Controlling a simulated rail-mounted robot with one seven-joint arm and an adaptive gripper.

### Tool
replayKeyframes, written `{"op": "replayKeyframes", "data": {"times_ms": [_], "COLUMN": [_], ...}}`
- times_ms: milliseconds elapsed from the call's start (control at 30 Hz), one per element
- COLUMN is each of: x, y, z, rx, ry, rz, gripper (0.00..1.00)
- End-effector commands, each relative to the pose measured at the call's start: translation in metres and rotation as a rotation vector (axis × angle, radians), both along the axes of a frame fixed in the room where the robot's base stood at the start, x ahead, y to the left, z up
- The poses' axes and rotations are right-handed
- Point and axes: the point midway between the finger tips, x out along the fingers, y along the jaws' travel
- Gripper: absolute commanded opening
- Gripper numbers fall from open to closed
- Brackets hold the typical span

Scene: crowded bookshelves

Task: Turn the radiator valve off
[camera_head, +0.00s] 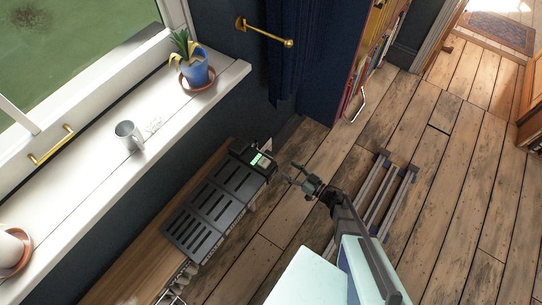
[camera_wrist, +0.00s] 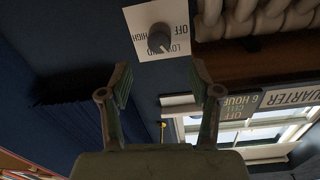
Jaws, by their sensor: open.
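The radiator valve is a round dark grey knob (camera_wrist: 160,40) on a white label plate (camera_wrist: 142,18), at the top middle of the wrist view. The words OFF, HIGH and LOW show around it, and part of the label is hidden behind the knob. I cannot tell exactly which word the knob points at. My gripper (camera_wrist: 163,82) is open and empty, its two fingers below and either side of the knob, apart from it. In the head view my gripper (camera_head: 303,182) is just right of the radiator's end. The knob cannot be made out there.
A black slotted radiator cover (camera_head: 215,205) with a green display (camera_head: 258,159) lies along the wall. Pale radiator columns (camera_wrist: 255,20) show in the wrist view. A dark blue curtain (camera_head: 293,60) and bookshelf (camera_head: 375,60) stand behind.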

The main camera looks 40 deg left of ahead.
Motion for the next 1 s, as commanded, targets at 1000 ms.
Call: {"op": "replayKeyframes", "data": {"times_ms": [1000], "x": [0.005], "y": [0.101], "z": [0.0], "rx": [0.0], "ry": [-0.001], "rz": [-0.001], "gripper": [0.63]}}
